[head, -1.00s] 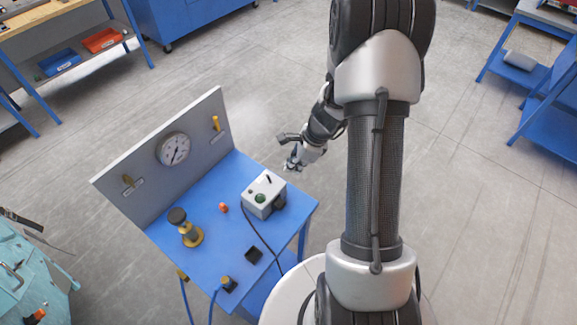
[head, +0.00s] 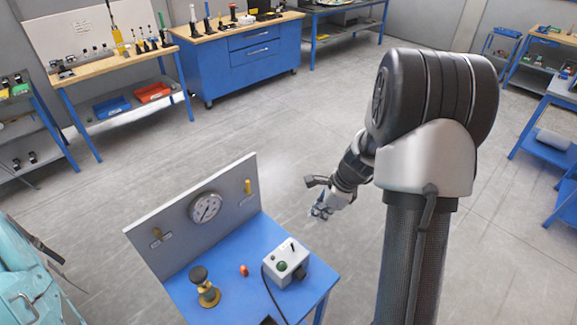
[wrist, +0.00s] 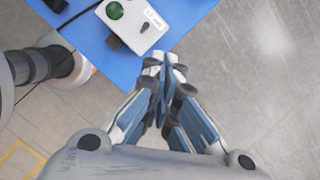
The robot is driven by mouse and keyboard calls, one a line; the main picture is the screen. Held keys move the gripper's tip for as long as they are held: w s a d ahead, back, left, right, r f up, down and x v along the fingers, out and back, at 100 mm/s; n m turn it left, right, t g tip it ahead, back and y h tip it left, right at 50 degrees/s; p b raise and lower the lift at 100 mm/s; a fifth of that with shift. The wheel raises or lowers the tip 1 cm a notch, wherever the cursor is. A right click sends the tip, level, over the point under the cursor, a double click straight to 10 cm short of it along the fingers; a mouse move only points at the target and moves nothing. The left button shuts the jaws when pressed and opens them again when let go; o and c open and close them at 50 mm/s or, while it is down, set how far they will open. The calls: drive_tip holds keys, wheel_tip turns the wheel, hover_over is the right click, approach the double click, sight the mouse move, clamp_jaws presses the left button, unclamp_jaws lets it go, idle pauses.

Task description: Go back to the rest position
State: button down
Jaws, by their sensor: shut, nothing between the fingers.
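My gripper (head: 321,208) hangs in the air just behind and right of the blue bench (head: 225,279) in the head view. In the wrist view its fingers (wrist: 163,75) come together at the tips, with nothing between them. Past the fingertips in the wrist view lies the grey control box (wrist: 133,22), with a green button and a small black switch. The same box (head: 287,264) stands at the right part of the blue bench top in the head view. My gripper appears apart from the box, though the exact gap is hard to tell.
A grey upright panel with a gauge (head: 206,208) stands along the bench's back. A brass valve (head: 205,289) and a small red-orange knob (head: 244,270) are on the bench. Wooden-topped workbenches (head: 238,27) line the back. The floor (head: 300,130) behind the bench is clear.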

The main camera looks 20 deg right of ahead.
drive_tip(key=s+a+r+n+h+b, duration=0.1)
drive_tip(key=s+a+r+n+b, duration=0.75)
drive_tip(key=a+n, duration=0.4)
drive_tip(key=s+a+f+n+t+h+b, duration=0.1)
drive_tip(key=s+a+n+b, duration=0.2)
drive_tip(key=s+n, duration=0.9)
drive_tip(key=s+b, duration=0.2)
drive_tip(key=b, duration=0.1)
drive_tip(key=shift+t+h, duration=0.4)
